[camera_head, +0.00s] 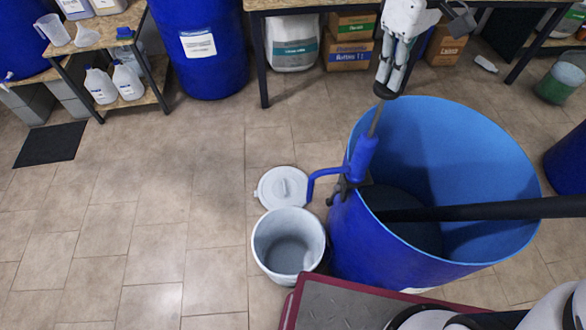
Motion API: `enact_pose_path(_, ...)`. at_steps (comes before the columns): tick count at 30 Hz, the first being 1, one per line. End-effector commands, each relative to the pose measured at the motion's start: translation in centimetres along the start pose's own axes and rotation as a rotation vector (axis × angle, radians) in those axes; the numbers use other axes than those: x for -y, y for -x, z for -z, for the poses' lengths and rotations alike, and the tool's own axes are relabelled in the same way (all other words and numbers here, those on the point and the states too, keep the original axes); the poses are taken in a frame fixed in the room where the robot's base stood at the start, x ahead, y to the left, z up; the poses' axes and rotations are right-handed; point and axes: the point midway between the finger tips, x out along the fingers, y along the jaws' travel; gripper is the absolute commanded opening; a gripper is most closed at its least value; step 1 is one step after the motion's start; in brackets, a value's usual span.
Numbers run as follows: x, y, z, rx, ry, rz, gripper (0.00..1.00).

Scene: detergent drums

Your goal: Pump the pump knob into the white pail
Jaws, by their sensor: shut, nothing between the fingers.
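The white pail (262,262) stands open on the floor beside a big blue drum (375,255). A hand pump (361,160) with a blue body is mounted on the drum's left rim. Its blue spout (322,173) bends down toward the pail's far rim; I cannot tell whether its end is over the opening. The pump rod (375,120) sticks up, with the dark pump knob (384,93) at its top. My gripper (388,84) is shut and empty, fingers pointing down at the knob. It looks like they touch it, but the contact is unclear.
A round white lid (283,187) lies on the floor behind the pail. A dark bar (480,209) crosses the drum. A table (263,60) with boxes beneath stands behind, and a shelf (150,88) with jugs is at the left.

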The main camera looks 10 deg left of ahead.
Motion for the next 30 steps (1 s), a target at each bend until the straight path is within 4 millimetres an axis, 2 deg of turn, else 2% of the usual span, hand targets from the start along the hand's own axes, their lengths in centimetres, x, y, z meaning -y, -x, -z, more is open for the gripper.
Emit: enact_pose_path(30, 0.0, -5.7, 0.0, 0.003, 0.0, 0.002, 0.0)
